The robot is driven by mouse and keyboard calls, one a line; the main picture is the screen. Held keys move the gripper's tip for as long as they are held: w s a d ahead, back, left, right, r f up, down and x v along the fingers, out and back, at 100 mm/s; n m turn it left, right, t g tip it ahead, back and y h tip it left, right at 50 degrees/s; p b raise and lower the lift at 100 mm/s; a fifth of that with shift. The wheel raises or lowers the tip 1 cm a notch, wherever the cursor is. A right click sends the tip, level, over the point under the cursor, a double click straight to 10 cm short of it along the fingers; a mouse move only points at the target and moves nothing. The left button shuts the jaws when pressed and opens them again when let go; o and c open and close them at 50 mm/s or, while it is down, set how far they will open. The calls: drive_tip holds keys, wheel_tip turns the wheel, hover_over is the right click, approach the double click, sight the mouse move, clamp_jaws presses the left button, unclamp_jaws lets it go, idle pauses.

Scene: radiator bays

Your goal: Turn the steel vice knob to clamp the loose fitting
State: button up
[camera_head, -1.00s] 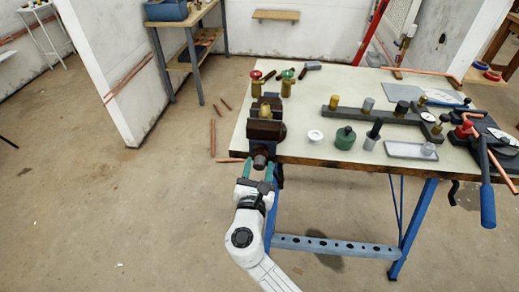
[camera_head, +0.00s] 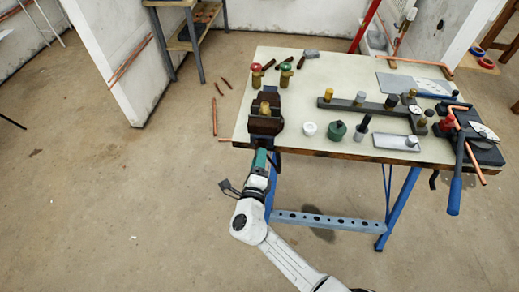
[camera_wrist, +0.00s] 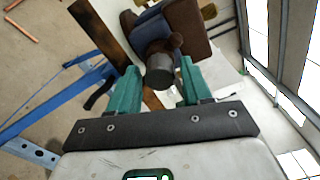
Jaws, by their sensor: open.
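The dark brown vice (camera_head: 266,124) is fixed at the table's left front corner. A brass fitting (camera_head: 265,107) stands between its jaws. The steel vice knob (camera_wrist: 160,70) is a dark grey cylinder at the front of the vice. My gripper (camera_wrist: 158,72) is open, with one green finger on each side of the knob. A gap shows at the left finger; the right finger is very close, and I cannot tell whether it touches. In the head view my gripper (camera_head: 262,158) is just in front of the vice, seen nearly edge-on, and hides the knob.
The table (camera_head: 350,82) holds two valves, one with a red handle (camera_head: 256,70) and one with a green (camera_head: 286,69), a green pot (camera_head: 337,131) and a grey tray (camera_head: 398,142). Blue table legs (camera_head: 398,208) stand right of my arm. The floor at left is mostly clear.

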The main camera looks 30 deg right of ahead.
drive_tip(key=shift+n, duration=1)
drive_tip(key=shift+w+d, duration=0.1)
drive_tip(key=shift+c, duration=0.4)
clamp_jaws()
drive_tip(key=m+b, duration=0.4)
drive_tip(key=m, duration=0.1)
drive_tip(key=m+b, duration=0.5)
drive_tip(key=m, duration=0.1)
drive_tip(key=m+b, duration=0.4)
drive_tip(key=m, duration=0.2)
drive_tip(key=shift+f, duration=0.35)
drive_tip(key=shift+o, duration=0.4)
unclamp_jaws()
drive_tip(key=shift+r, duration=0.35)
